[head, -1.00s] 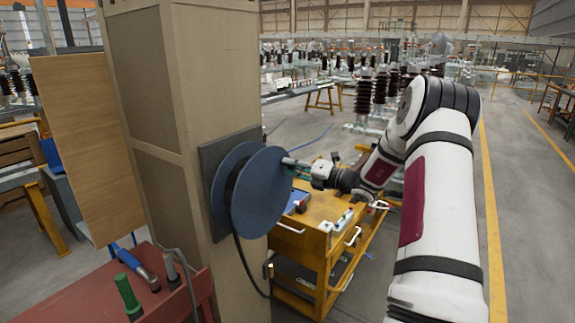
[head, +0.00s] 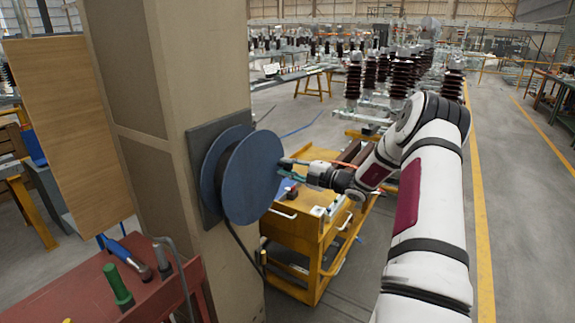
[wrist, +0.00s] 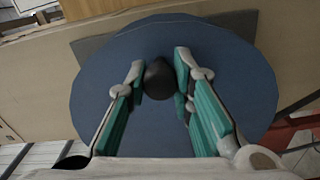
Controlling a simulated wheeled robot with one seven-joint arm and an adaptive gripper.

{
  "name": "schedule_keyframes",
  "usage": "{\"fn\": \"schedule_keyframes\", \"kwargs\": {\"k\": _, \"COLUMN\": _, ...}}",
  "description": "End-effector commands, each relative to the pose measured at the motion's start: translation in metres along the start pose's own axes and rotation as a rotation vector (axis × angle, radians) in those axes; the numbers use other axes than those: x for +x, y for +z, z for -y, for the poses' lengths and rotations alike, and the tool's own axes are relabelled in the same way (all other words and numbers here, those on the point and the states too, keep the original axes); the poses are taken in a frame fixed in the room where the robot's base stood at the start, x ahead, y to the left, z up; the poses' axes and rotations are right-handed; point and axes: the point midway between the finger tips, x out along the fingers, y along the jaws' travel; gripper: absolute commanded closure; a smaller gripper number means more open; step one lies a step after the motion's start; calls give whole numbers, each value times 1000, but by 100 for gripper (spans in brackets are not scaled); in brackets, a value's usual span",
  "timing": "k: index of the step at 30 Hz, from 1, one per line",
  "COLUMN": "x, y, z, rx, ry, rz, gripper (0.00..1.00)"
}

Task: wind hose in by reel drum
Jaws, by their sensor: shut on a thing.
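The reel drum (head: 250,185) is a blue disc-sided reel on a dark plate fixed to a tan column. A dark hose (head: 243,248) hangs down from under it; its lower end is hard to make out. My gripper (head: 286,166) is at the right side of the drum's front disc. In the wrist view, the blue disc (wrist: 220,105) fills the middle, and a dark round knob (wrist: 158,79) stands out from it. My gripper's green-padded fingers (wrist: 164,82) are shut on this knob, one on each side.
A yellow tool cart (head: 292,230) stands behind and below my gripper. The tan column (head: 170,90) stands close behind the drum. Open floor (head: 520,220) lies to the right.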

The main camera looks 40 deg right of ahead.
Motion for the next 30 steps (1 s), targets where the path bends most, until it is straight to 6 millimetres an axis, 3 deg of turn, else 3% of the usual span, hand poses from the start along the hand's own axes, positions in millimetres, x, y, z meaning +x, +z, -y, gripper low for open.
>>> {"fn": "schedule_keyframes", "kwargs": {"k": 17, "x": 0, "y": 1, "z": 5, "rx": 36, "ry": -3, "rz": 1, "gripper": 100}}
{"fn": "schedule_keyframes", "kwargs": {"k": 18, "x": 0, "y": 1, "z": 6, "rx": 36, "ry": -3, "rz": 1, "gripper": 74}}
{"fn": "schedule_keyframes", "kwargs": {"k": 20, "x": 0, "y": 1, "z": 6, "rx": 36, "ry": -3, "rz": 1, "gripper": 60}}
{"fn": "schedule_keyframes", "kwargs": {"k": 30, "x": -1, "y": 1, "z": 4, "rx": 33, "ry": -1, "rz": 0, "gripper": 57}}
